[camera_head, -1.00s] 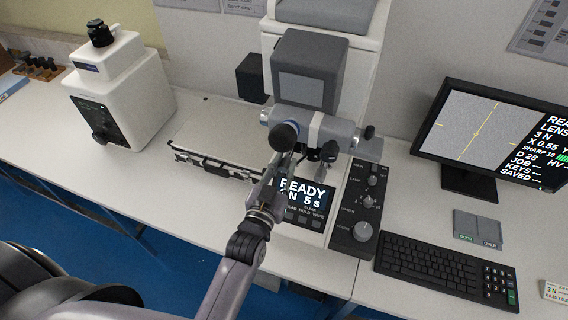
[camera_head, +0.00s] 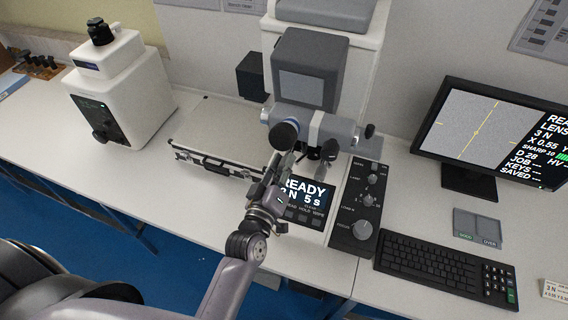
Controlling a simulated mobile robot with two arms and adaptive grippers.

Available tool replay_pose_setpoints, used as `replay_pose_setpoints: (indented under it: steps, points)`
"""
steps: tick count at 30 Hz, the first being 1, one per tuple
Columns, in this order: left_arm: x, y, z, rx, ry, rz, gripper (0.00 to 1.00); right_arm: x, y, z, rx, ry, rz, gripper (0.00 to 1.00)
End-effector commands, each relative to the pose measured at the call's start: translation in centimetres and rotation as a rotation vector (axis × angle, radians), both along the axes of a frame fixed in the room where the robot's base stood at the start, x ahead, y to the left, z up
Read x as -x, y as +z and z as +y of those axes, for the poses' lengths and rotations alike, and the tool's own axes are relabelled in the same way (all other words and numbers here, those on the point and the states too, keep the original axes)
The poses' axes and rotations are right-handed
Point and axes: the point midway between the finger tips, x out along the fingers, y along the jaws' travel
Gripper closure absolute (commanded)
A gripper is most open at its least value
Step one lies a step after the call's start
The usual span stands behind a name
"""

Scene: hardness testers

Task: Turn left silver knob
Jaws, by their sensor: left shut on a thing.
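The hardness tester (camera_head: 308,62) stands at the middle back, with a horizontal grey cylinder and a dark round eyepiece end (camera_head: 284,133) at its front. My left gripper (camera_head: 282,157) reaches up from below, just under this eyepiece end and left of the tester's lit READY screen (camera_head: 308,192). Its fingers are shut on a small part, taken as the left silver knob, which the fingers and wrist largely hide. My right gripper is not in view.
A silver case (camera_head: 213,135) lies left of my left gripper. A dark knob panel (camera_head: 362,205), a keyboard (camera_head: 440,268) and a monitor (camera_head: 490,130) stand to the right. A white tester (camera_head: 122,95) stands at the left.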

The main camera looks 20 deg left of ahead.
Motion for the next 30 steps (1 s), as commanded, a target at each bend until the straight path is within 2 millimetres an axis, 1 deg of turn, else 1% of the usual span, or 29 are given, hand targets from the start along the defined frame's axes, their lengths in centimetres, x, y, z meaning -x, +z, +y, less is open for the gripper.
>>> replay_pose_setpoints:
  steps: [1,6,21,22,30]
  points:
    - [0.07,-0.26,-0.02,0.016,-0.001,0.006,1.0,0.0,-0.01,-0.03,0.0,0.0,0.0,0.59]
    - [0.07,-0.27,-0.03,0.057,-0.001,0.008,1.0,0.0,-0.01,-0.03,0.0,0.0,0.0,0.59]
    - [0.08,-0.31,-0.04,0.069,-0.001,0.009,1.0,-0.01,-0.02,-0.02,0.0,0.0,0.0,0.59]
    - [0.08,-0.31,-0.04,0.069,-0.001,0.009,0.79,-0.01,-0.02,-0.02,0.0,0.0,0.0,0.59]
    - [0.04,-0.16,-0.02,0.069,-0.001,0.006,0.61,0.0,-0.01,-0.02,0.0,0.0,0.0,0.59]
